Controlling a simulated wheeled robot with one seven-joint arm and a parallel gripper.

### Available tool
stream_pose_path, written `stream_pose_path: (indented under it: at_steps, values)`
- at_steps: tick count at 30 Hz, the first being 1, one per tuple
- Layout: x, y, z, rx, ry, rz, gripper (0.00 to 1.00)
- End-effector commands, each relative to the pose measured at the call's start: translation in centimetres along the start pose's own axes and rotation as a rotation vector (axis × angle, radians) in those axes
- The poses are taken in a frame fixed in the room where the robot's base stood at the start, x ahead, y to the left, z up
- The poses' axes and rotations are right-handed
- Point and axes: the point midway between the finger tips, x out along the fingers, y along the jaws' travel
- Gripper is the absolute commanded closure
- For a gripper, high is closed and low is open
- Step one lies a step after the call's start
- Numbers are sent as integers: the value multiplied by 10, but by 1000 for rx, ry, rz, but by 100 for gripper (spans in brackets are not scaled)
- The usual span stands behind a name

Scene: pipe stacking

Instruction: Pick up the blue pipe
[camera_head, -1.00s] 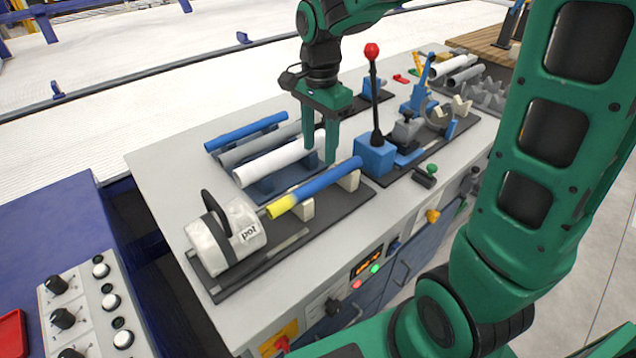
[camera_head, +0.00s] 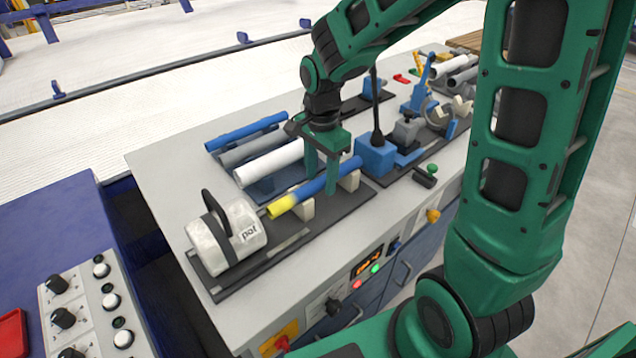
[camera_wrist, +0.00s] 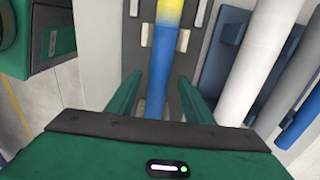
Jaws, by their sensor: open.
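A blue pipe with a yellow end (camera_head: 312,187) lies on two pale supports on a dark base plate, beside a white-grey drum marked "pot". My gripper (camera_head: 322,186) is open and points down with its fingers on either side of the pipe's blue part. In the wrist view the blue pipe (camera_wrist: 158,75) runs between my two open fingers (camera_wrist: 158,95), apparently with a gap on each side. The pipe's lower stretch in that view is hidden by my gripper body. A second, all-blue pipe (camera_head: 245,131) lies in the rack behind.
The rack also holds a grey pipe (camera_head: 240,152) and a thick white pipe (camera_head: 268,164), close behind my gripper. A blue block with a lever (camera_head: 376,155) stands close on the right.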

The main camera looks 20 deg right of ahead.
Motion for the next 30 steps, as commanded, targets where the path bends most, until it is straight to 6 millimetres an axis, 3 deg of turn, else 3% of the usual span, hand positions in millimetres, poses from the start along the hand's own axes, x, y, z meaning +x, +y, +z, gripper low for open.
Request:
stream_pose_path:
  at_steps: [2,6,8,20,30]
  values:
    - [0,0,0,0,0,0,55]
    - [0,0,0,0,0,-1,89]
    - [0,0,0,0,0,-1,99]
    - [-10,-2,0,0,1,-6,100]
    - [-70,-2,0,0,1,-5,100]
